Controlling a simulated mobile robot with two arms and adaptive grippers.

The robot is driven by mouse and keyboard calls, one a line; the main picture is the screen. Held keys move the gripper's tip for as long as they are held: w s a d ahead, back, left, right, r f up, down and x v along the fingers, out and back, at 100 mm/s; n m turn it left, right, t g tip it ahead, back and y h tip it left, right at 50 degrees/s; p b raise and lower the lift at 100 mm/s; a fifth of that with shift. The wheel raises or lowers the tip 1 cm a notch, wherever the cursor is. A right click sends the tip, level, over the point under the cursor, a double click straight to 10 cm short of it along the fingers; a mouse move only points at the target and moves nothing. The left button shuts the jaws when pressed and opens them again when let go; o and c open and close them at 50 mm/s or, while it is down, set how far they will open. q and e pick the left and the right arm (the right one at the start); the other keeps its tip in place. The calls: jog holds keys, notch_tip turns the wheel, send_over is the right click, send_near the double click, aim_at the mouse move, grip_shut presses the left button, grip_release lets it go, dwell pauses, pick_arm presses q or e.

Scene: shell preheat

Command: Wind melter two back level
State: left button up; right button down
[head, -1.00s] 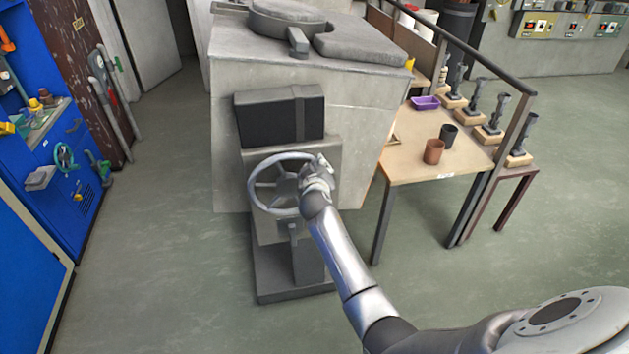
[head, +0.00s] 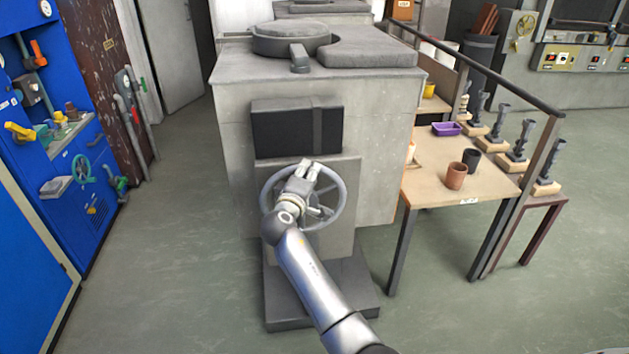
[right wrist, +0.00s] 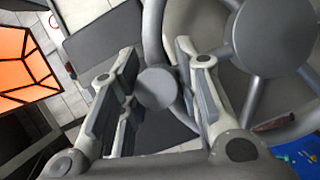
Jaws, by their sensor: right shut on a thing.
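The melter (head: 235,130) is a grey box-shaped furnace with a round lid (head: 290,38) on top and a dark panel on its front. Its body stands about upright and its top looks roughly level. I can read no number on it. A grey spoked handwheel (head: 264,207) is on its front. My right gripper (head: 311,170) is at the top of the wheel's rim. In the right wrist view the fingers stand on both sides of a round grey knob (right wrist: 155,88) beside the rim (right wrist: 153,25), shut on it. My left gripper is not in view.
A wooden table (head: 425,190) with brown and black cups and a purple tray stands at the right, beside a dark railing (head: 480,70). A blue cabinet (head: 75,225) stands at the left. Floor is clear between cabinet and melter. An orange panel (right wrist: 12,60) shows in the wrist view.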

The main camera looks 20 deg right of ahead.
jog(key=shift+w+a+r, duration=0.25)
jog(key=shift+a+r, duration=0.25)
jog(key=shift+a, duration=0.15)
jog(key=c, duration=1.4)
grip_release()
jog(key=shift+c, duration=0.2)
jog(key=shift+o, duration=1.5)
jog(key=shift+w+a+f, duration=0.1)
jog(key=shift+a, duration=0.05)
jog(key=shift+f, duration=0.1)
jog(key=v, duration=0.7)
jog(key=shift+s, duration=0.3)
